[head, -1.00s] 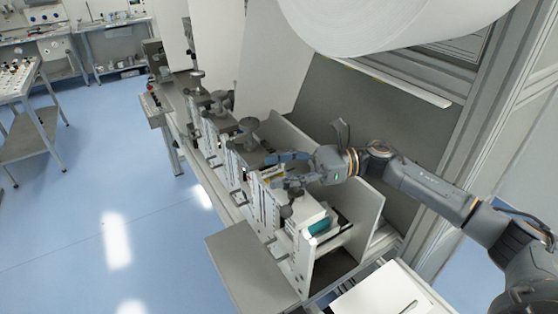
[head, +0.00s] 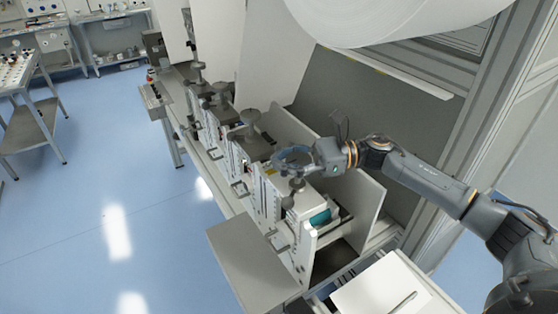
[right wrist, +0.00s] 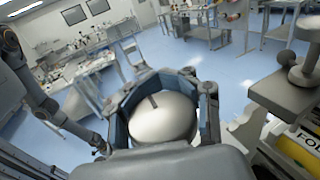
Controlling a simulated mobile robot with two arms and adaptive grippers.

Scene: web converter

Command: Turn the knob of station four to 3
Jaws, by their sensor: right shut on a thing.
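My right gripper (head: 292,160) is at the nearest station in the row, which has a white upright housing (head: 262,200). In the right wrist view, the gripper (right wrist: 163,112) is shut around a round pale knob (right wrist: 165,122). The knob's top shows with a short dark mark on it. In the head view the fingers largely hide the knob's top, and I cannot read a scale there. My left gripper is out of view.
Several similar stations with grey knobs, such as one neighbour's knob (head: 248,120), run away to the back left. A large white roll (head: 395,15) hangs above. A grey plate (head: 250,265) juts out in front. Blue floor (head: 90,190) is clear at left.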

